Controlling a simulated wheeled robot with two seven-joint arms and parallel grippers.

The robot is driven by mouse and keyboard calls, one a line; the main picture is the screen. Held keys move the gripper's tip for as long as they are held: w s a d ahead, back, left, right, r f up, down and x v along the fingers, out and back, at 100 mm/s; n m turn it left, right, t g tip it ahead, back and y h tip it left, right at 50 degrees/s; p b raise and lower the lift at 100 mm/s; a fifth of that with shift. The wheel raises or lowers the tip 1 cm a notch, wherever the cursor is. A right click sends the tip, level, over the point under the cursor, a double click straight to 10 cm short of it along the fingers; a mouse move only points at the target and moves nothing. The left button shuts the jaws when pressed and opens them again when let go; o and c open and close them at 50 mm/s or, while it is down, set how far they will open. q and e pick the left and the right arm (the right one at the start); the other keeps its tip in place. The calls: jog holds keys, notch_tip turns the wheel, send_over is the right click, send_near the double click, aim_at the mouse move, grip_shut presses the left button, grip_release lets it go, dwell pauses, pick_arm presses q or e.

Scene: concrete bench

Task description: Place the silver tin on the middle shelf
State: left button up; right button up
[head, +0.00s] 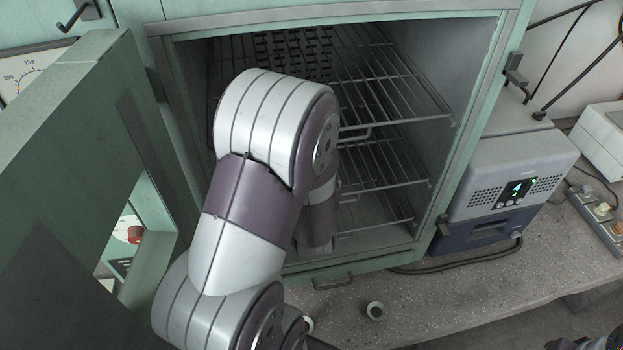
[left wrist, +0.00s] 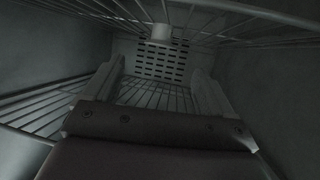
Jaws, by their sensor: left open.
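A small pale grey cylinder, likely the silver tin (left wrist: 160,33), shows in the left wrist view near the top, beyond the fingertips and in front of the slotted back wall. I cannot tell what it rests on. My left gripper (left wrist: 157,66) is open with nothing between its fingers, inside the cabinet between wire shelves. In the head view my arm hides this gripper and the tin. The middle shelf (head: 390,178) is a wire rack, its left part hidden behind my arm.
The green cabinet (head: 468,130) stands open, its door (head: 60,170) swung left. An upper wire shelf (head: 400,90) and a lower rack (head: 375,228) flank the middle one. A grey device (head: 510,165) stands right.

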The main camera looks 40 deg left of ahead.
pick_arm(q)
jog(key=d+f+m+g+h, duration=0.2)
jog(key=d+m+h, duration=0.15)
jog(key=d, duration=0.25)
jog(key=d+f+m+g+h, duration=0.1)
jog(key=d+m+g+h, duration=0.1)
jog(key=d+h, duration=0.35)
jog(key=s+d+m+g, duration=0.3)
jog(key=s+d+g, duration=0.1)
jog(key=s, duration=0.3)
jog(key=shift+s+d+r+g, duration=0.15)
jog(key=shift+s+d+g, duration=0.2)
jog(key=shift+d, duration=0.35)
